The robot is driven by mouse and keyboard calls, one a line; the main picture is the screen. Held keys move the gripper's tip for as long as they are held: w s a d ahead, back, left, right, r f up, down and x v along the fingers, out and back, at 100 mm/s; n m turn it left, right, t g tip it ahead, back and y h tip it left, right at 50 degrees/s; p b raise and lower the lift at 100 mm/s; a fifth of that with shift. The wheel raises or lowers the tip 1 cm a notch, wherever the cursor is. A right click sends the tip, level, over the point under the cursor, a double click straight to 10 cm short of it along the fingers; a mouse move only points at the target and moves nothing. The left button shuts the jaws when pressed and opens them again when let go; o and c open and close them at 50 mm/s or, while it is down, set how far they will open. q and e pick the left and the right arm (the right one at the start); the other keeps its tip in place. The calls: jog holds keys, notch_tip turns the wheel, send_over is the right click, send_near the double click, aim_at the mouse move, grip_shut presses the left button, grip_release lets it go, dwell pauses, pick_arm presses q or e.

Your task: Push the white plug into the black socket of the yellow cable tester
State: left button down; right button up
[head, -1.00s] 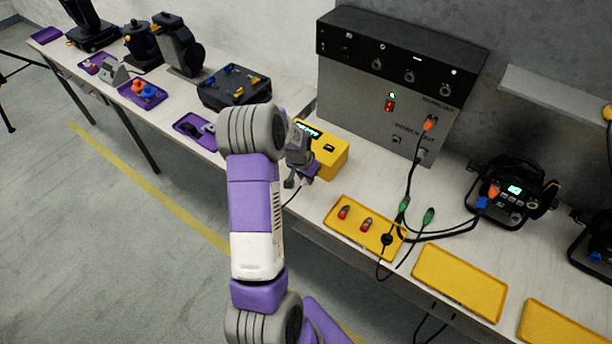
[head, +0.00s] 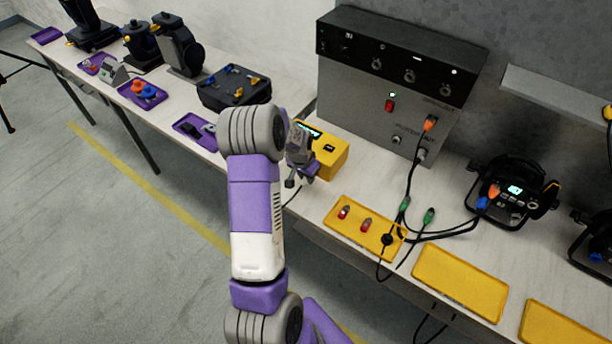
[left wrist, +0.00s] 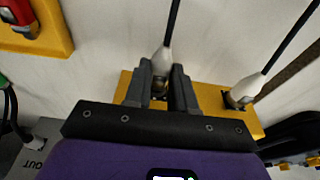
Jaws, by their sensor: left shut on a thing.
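The yellow cable tester (head: 330,162) stands on the bench, partly behind my left gripper (head: 298,177) in the head view; it also shows in the left wrist view (left wrist: 208,97). My left gripper (left wrist: 159,80) is shut on a white plug (left wrist: 163,61) with a black cable running up out of the picture. The plug is over the tester's yellow face. The fingers hide its tip, so I cannot tell whether it is in the socket. A second white plug (left wrist: 245,89) stands tilted at a black socket (left wrist: 236,99) of the tester. My right gripper is not in view.
A yellow tray (head: 345,227) with red parts lies right of the tester, also in the left wrist view (left wrist: 55,45). A grey cabinet (head: 350,105) stands behind. Black cables with green connectors (head: 404,203) cross the bench. A purple tray (head: 187,128) lies to the left.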

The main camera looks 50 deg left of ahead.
pick_arm(q)
jog(key=shift+w+a, duration=0.1)
jog(key=shift+w, duration=0.45)
jog(key=c, duration=0.9)
grip_release()
jog(key=shift+o, duration=0.2)
jog(key=p+v, duration=0.1)
jog(key=v, duration=0.6)
jog(key=shift+r, duration=0.3)
